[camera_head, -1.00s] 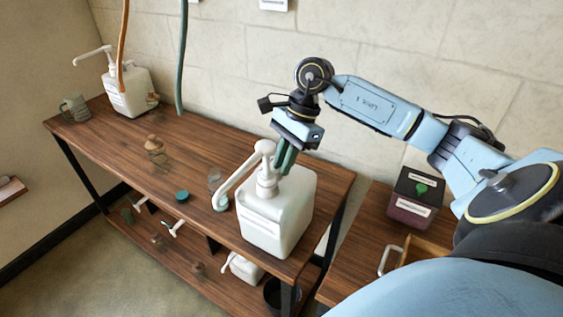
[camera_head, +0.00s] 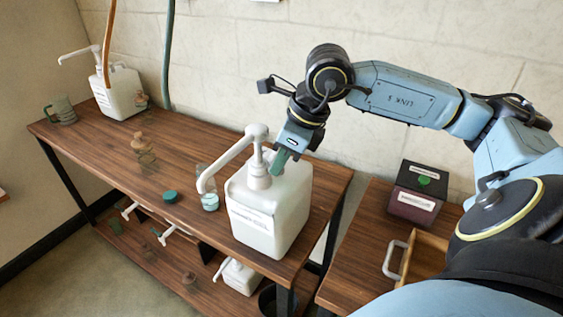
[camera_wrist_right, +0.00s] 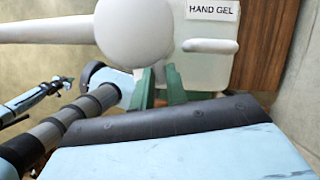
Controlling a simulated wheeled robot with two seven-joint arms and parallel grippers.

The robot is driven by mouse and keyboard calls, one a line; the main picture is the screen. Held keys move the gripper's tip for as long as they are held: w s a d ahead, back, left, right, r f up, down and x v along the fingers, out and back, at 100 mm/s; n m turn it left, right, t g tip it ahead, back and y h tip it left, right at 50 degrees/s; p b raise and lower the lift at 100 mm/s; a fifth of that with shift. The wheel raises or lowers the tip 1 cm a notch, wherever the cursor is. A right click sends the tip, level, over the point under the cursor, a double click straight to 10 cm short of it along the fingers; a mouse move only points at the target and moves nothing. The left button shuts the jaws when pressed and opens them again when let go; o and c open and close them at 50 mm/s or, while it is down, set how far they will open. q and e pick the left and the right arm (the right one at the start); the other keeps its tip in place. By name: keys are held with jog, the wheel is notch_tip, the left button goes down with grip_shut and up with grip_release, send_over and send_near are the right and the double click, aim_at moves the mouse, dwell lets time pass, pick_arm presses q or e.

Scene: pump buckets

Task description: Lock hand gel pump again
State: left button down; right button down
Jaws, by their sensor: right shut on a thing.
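The hand gel container (camera_head: 270,215) is a white square jug upright near the table's right end. Its label shows in the wrist view (camera_wrist_right: 212,10). Its white pump (camera_head: 256,132) stands up from the collar, with the long spout pointing left and toward the front. My right gripper (camera_head: 277,160) is at the right side of the pump, just above the jug's top. In the wrist view its green fingers (camera_wrist_right: 160,84) are shut on the pump below the round head, which hides part of the contact. My left gripper is not seen in the head view.
A second white pump jug (camera_head: 122,95) and a green mug (camera_head: 61,110) stand at the table's far left. A glass jar (camera_head: 143,152) and a teal lid (camera_head: 171,196) lie between. A dark purple box (camera_head: 416,192) and an open drawer (camera_head: 420,262) are at the right.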

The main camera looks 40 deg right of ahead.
jog(key=shift+s+a+m, duration=0.1)
jog(key=shift+a+m, duration=0.2)
jog(key=shift+m, duration=0.3)
jog(key=shift+s+a+m+h+b, duration=0.1)
jog(key=shift+a+m+h+b, duration=0.15)
jog(key=shift+m+h, duration=0.4)
jog(key=shift+m, duration=0.25)
jog(key=c, duration=1.4)
grip_release()
jog(key=shift+r, duration=0.1)
